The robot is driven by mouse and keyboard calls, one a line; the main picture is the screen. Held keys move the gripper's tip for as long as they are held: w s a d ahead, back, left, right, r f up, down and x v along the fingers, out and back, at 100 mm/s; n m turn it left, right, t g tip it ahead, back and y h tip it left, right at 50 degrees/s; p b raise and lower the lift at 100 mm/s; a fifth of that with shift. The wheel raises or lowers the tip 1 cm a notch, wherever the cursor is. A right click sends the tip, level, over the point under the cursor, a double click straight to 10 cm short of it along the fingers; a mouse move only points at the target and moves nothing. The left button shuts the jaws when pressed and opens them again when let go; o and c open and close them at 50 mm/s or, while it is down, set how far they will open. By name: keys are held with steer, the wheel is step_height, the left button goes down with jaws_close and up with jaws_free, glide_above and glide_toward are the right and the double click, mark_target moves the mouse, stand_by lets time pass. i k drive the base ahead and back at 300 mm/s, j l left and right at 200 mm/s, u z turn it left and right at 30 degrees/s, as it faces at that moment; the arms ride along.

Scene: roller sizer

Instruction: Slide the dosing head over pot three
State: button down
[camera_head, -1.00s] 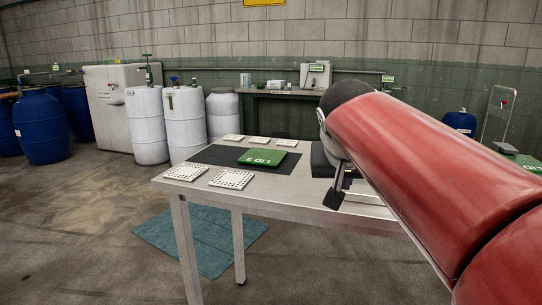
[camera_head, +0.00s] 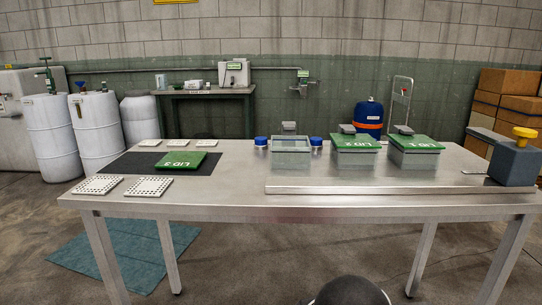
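The dosing head looks to be the dark grey-blue block with a yellow knob (camera_head: 514,161) at the right end of the table. It stands at the right end of a long metal rail (camera_head: 400,189) along the front edge. Pot three appears to be the uncovered clear pot (camera_head: 291,151), left of two pots under green lids, LID 2 (camera_head: 354,143) and LID 1 (camera_head: 415,143). The green LID 3 (camera_head: 181,160) lies on a black mat (camera_head: 120,163) at the left. My gripper is out of view; only a dark rounded part of mine shows at the bottom edge.
Blue-capped items (camera_head: 261,141) flank the uncovered pot. White perforated plates (camera_head: 148,187) lie at the table's left. The metal table (camera_head: 240,197) is bare between mat and rail. White drums, a blue drum (camera_head: 368,118) and cardboard boxes (camera_head: 505,100) stand behind.

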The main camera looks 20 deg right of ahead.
mark_target(510, 165)
steer(key=z, duration=1.85)
